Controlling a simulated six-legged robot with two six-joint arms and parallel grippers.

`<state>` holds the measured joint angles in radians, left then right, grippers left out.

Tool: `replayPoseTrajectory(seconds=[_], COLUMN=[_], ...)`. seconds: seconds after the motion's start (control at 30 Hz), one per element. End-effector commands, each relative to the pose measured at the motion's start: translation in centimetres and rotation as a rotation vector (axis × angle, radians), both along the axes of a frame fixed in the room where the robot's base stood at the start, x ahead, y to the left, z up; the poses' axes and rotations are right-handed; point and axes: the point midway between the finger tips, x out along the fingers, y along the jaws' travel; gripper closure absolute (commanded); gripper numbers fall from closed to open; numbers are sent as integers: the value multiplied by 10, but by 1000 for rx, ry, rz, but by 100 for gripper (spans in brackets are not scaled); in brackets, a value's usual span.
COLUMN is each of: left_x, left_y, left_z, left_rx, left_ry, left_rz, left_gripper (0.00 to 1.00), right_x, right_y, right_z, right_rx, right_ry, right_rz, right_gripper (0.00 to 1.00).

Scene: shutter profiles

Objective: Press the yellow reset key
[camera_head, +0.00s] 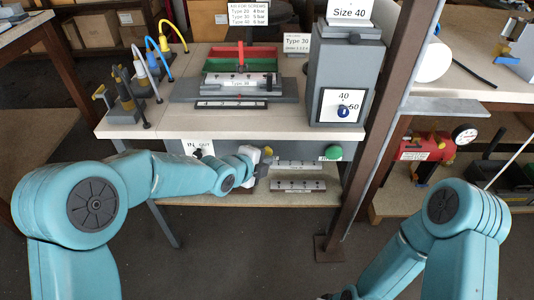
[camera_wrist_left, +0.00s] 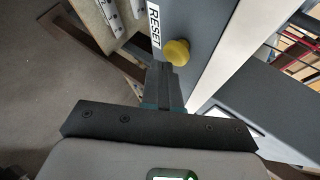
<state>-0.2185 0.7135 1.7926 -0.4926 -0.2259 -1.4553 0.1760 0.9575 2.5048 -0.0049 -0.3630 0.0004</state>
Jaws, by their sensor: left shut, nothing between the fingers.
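The yellow reset key (camera_wrist_left: 177,52) is a round knob on a grey panel, beside a white RESET label (camera_wrist_left: 154,26) in the left wrist view. In the head view the key (camera_head: 268,151) shows small on the front panel under the bench top, just beyond my left gripper (camera_head: 262,168). In the left wrist view my left gripper (camera_wrist_left: 159,66) is shut and empty, with its fingertips close to the key. I cannot tell whether they touch it. My right gripper is out of view; only parts of my right arm show at the lower right.
A green button (camera_head: 333,151) is on the same panel to the right. An IN/OUT label (camera_head: 199,146) is to the left. A shelf (camera_head: 310,198) with profiles lies below. A brown post (camera_head: 370,130) stands at the right. A grey box with a dial (camera_head: 343,106) stands above.

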Motion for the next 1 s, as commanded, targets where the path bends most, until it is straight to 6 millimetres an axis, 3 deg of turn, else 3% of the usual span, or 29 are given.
replayPoseTrajectory(seconds=[1.0], left_x=[11], left_y=[0], left_z=[0], left_rx=[-1], left_ry=[-1], left_rz=[1], left_gripper=[100], right_x=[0], right_y=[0], right_z=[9], right_rx=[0], right_ry=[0], right_rz=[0], right_gripper=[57])
